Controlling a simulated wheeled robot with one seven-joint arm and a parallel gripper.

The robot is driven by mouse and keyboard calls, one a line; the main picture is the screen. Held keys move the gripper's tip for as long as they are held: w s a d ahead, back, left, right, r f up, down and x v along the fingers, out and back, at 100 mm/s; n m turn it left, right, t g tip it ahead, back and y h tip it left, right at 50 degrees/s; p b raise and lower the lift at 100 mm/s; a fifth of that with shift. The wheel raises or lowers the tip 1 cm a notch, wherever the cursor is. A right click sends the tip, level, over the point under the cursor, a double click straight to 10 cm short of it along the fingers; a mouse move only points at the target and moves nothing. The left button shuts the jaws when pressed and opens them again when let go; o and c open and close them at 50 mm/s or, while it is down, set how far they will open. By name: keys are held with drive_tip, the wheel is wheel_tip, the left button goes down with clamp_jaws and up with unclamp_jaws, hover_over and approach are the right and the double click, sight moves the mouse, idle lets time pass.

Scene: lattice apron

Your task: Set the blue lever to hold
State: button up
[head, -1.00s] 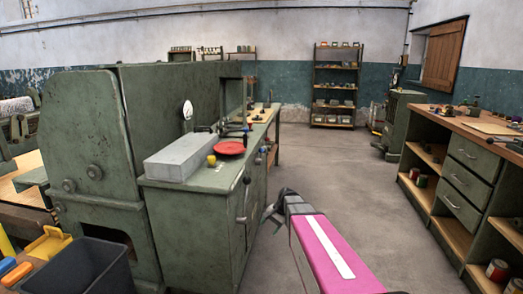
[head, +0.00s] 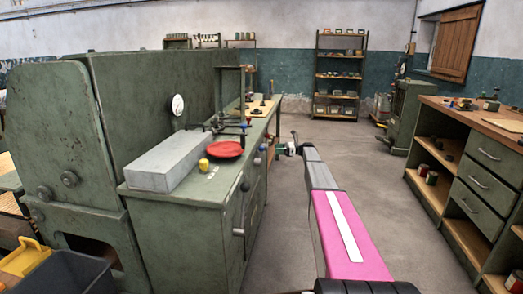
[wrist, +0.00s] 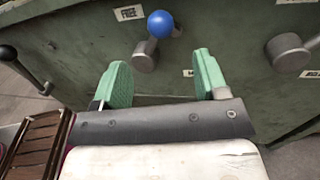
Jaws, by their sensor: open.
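In the wrist view, the blue lever has a round blue knob (wrist: 160,24) on a short arm above a grey hub (wrist: 145,57) on a green panel. The knob sits slightly right of the hub. A white label (wrist: 128,12) reading FREE is left of the knob. A second label beside the right finger is mostly hidden and unreadable. My gripper (wrist: 162,76) is open and empty, its green-padded fingers apart on either side below the lever, not visibly touching it. In the head view my gripper (head: 290,148) is beside the green cabinet (head: 205,225).
Another grey hub with a lever arm (wrist: 288,50) is to the right, and a black-knobbed lever (wrist: 25,70) to the left. On the cabinet top are a red dish (head: 226,149), a yellow piece (head: 204,164) and a grey block (head: 168,160). The aisle floor (head: 370,180) is clear.

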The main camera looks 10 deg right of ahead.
sight(262, 149)
drive_tip(key=a, duration=0.6)
drive_tip(key=w+a, duration=0.1)
drive_tip(key=a, duration=0.3)
drive_tip(key=shift+w, duration=0.1)
clamp_jaws()
